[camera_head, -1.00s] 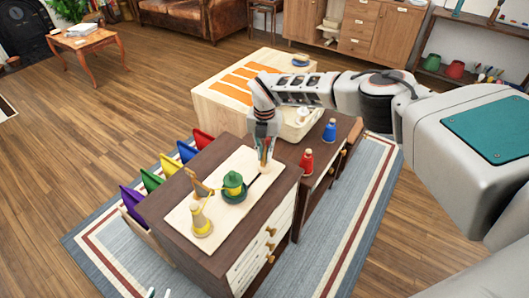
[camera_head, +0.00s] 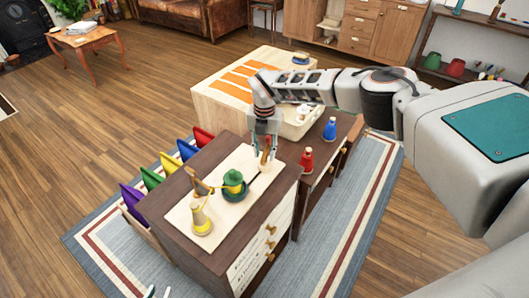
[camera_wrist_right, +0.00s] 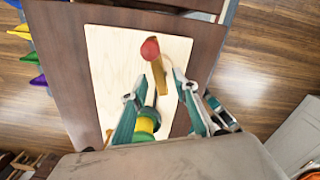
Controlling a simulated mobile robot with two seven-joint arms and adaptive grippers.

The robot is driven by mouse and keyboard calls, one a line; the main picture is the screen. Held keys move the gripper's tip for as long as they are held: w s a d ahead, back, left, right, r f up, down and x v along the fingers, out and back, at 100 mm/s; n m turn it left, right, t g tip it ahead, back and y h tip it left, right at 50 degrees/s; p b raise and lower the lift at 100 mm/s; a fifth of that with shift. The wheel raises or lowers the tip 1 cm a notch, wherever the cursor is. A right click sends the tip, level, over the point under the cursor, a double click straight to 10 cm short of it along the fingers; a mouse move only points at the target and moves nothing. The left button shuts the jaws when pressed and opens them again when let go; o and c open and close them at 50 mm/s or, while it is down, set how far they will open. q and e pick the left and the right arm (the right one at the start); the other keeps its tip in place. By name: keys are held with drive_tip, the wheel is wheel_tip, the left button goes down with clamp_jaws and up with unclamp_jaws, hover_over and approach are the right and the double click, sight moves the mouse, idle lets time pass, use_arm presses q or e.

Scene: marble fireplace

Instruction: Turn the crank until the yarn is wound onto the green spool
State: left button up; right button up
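The green spool (camera_head: 233,179) stands on a pale board (camera_head: 190,237), with a yellow band below its green top. It also shows in the wrist view (camera_wrist_right: 144,136). A yellow yarn cone (camera_head: 201,220) stands at the board's near-left corner, beside a wooden guide (camera_head: 197,184). The crank, a wooden arm with a red knob (camera_wrist_right: 150,48), is at the board's far end. My right gripper (camera_head: 265,153) is open, its fingers spread on either side of the crank arm; contact is unclear. My left gripper (camera_head: 159,293) shows only two separated tips at the bottom edge.
A red spool (camera_head: 306,160) and a blue spool (camera_head: 330,130) stand on the dark cabinet to the right. A rack of coloured panels (camera_head: 152,180) is along the left side. A pale block table (camera_head: 212,110) with orange strips stands behind.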

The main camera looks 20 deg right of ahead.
sight(265, 155)
wheel_tip(265, 155, up, 12)
drive_tip(key=shift+f, duration=0.25)
drive_tip(key=shift+s, duration=0.1)
idle(0.5)
